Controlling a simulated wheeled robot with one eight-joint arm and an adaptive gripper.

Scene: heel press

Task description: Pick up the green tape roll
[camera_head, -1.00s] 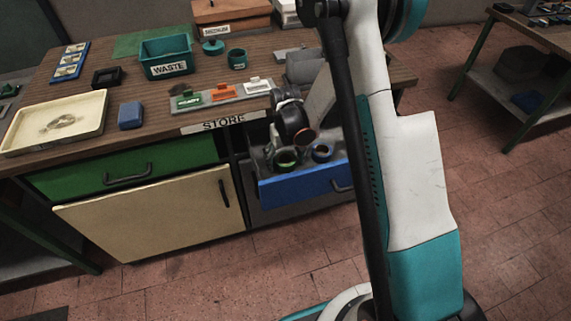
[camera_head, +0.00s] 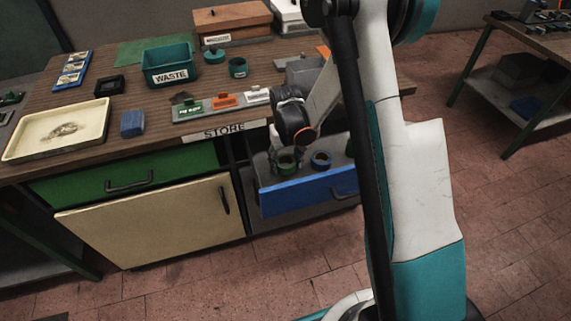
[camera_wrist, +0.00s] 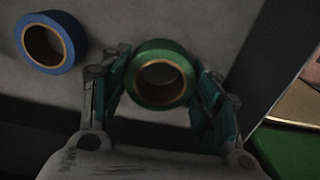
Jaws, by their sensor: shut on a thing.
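The green tape roll (camera_wrist: 160,98) is between the two fingers of my gripper (camera_wrist: 162,88) in the wrist view, and the fingers are shut on it from both sides. In the head view the green roll (camera_head: 285,163) shows above the open blue drawer, with my gripper (camera_head: 287,155) around it, partly hidden by my wrist. A blue tape roll (camera_wrist: 50,42) lies on the drawer floor to the left in the wrist view, apart from my gripper. It also shows in the head view (camera_head: 321,161), right of the green roll.
The blue drawer (camera_head: 300,192) is open under the worktop marked STORE (camera_head: 222,131). A closed green drawer (camera_head: 160,168) and a cream cupboard door (camera_head: 150,222) are beside it. On the bench are a WASTE bin (camera_head: 170,73) and a cream tray (camera_head: 20,150).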

